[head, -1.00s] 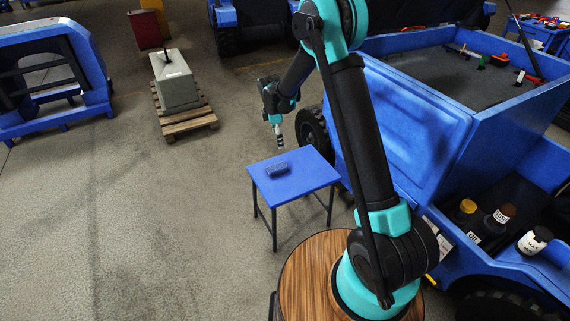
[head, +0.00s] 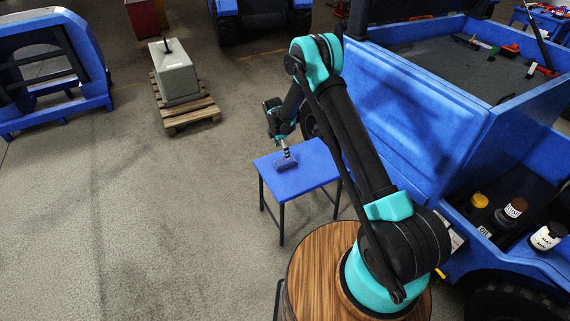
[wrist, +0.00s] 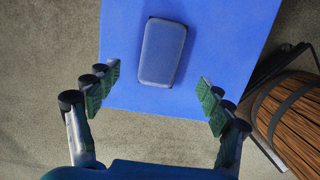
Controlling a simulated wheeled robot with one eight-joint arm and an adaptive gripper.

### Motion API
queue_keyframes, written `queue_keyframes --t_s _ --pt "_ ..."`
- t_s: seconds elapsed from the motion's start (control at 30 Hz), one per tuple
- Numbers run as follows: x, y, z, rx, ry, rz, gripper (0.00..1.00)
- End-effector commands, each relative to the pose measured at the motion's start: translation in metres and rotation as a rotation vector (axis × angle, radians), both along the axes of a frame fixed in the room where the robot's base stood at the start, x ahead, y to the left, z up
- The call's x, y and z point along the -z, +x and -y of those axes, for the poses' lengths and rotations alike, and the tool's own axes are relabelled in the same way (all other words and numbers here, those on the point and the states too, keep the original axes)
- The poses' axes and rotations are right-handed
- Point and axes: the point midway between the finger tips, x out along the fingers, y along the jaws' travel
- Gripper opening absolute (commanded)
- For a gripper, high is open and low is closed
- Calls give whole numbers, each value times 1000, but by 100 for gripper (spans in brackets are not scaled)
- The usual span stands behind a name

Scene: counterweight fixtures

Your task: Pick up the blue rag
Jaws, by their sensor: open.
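The blue rag (head: 287,164) is a dark blue, rounded rectangular block lying on a small blue table (head: 310,178). In the wrist view the rag (wrist: 163,52) lies ahead of the fingertips and between their lines, on the bare blue tabletop (wrist: 215,45). My gripper (head: 285,150) is just above the rag in the head view. In the wrist view my gripper (wrist: 160,78) is open, with its green-padded fingers wide apart and nothing between them. The gripper's fingertips are small and partly unclear in the head view.
A blue vehicle (head: 415,125) with a raised panel stands close to the right of the table. Bottles (head: 512,211) stand in its side compartment. A grey block (head: 175,72) on a wooden pallet (head: 190,112) is behind to the left. The floor left of the table is clear.

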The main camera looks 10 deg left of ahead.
Motion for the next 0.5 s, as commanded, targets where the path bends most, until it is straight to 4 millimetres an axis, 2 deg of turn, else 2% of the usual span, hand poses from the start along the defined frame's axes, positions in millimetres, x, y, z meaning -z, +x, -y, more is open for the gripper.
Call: queue_keyframes --t_s 0.1,0.27,0.5 --pt "13 1 2 0 0 0 80" --pt "21 2 3 1 0 0 80" --pt "53 5 10 1 0 0 80"
